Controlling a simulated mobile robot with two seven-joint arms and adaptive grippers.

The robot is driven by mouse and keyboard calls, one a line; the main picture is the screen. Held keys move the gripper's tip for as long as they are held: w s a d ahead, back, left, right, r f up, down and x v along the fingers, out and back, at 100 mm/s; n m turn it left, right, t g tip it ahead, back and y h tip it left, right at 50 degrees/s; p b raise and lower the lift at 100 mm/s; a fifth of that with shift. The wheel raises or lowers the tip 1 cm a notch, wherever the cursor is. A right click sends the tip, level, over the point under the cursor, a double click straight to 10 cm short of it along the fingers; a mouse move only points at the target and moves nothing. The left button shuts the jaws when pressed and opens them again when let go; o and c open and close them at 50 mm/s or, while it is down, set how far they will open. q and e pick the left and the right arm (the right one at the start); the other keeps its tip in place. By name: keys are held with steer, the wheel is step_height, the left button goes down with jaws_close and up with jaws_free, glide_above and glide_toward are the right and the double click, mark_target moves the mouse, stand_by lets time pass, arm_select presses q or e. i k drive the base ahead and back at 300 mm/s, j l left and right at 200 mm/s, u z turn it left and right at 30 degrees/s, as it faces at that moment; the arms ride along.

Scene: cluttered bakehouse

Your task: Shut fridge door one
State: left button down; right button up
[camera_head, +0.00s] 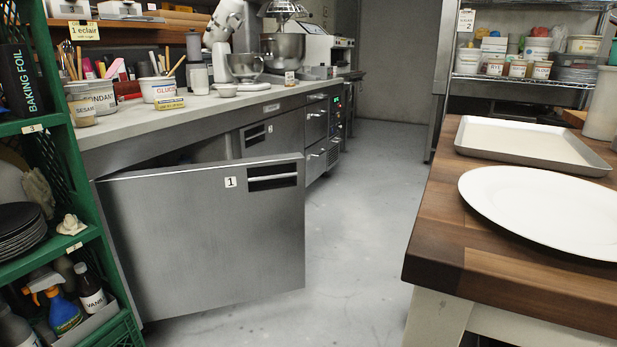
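Fridge door one (205,235) is a grey steel door with a white label "1" and a dark recessed handle (272,178) near its upper right corner. It stands open, swung out from the counter (215,108) into the aisle, with its hinge side at the left by the green shelf. A gap shows between the top of the door and the counter front, and the inside of the fridge is mostly hidden behind the door. Neither of my grippers is in view.
A green shelf (50,240) with plates and bottles stands close at the left. A wooden table (440,240) with a tray (530,145) and a white oval plate (550,208) is at the right. The grey floor (365,220) between is clear.

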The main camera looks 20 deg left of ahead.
mark_target(187, 239)
steer(key=z, duration=1.25)
steer(key=j, duration=0.6)
steer(key=k+j+z, duration=0.1)
steer(key=j, duration=0.5)
steer(key=k+j, duration=0.1)
steer(key=j, duration=0.5)
steer(key=j+z, duration=0.05)
